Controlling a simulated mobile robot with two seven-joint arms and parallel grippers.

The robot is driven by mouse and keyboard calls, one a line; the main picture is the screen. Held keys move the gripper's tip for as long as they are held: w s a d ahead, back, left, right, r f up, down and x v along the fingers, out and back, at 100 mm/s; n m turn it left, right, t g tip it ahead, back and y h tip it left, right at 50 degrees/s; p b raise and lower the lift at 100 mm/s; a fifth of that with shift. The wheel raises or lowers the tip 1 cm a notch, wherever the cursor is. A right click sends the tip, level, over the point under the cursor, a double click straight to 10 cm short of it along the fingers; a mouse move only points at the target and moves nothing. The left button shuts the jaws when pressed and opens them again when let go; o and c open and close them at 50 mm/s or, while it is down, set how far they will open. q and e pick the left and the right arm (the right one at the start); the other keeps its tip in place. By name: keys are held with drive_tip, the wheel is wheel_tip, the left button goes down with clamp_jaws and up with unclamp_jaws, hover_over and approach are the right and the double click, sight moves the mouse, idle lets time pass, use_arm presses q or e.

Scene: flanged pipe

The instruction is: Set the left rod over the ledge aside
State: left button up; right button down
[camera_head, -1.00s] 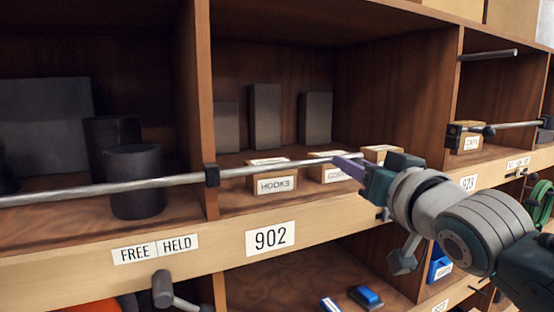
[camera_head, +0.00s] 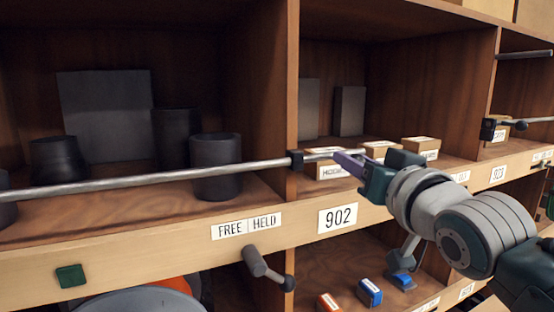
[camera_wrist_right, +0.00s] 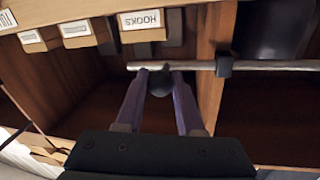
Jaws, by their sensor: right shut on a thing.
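The left rod (camera_head: 110,184) is a long grey metal bar running level across the front of the shelf bays. It passes a black bracket (camera_head: 296,160) on the divider edge and leaves the head view on the left. My right gripper (camera_head: 350,163), with purple fingers, is at the rod's right end, just right of the bracket. In the right wrist view, the rod (camera_wrist_right: 205,66) crosses at the fingertips, and a dark round knob (camera_wrist_right: 160,82) sits between the fingers. The gripper is shut on the rod at this knob. My left gripper is not in view.
A lever (camera_head: 265,265) hangs below the FREE/HELD label (camera_head: 246,227). Dark cylinders (camera_head: 215,165) stand behind the rod. Small boxes (camera_head: 421,149) stand near my right gripper. Another rod (camera_head: 527,121) is at the far right. The space in front of the shelf looks clear.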

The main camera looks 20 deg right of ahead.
drive_tip(key=c, duration=0.5)
unclamp_jaws()
drive_tip(key=shift+c, duration=0.2)
drive_tip(key=shift+s+f, duration=0.1)
drive_tip(key=shift+s, duration=0.35)
drive_tip(key=s+a+b, duration=0.1)
drive_tip(key=s+b, duration=0.3)
drive_tip(key=s, duration=0.5)
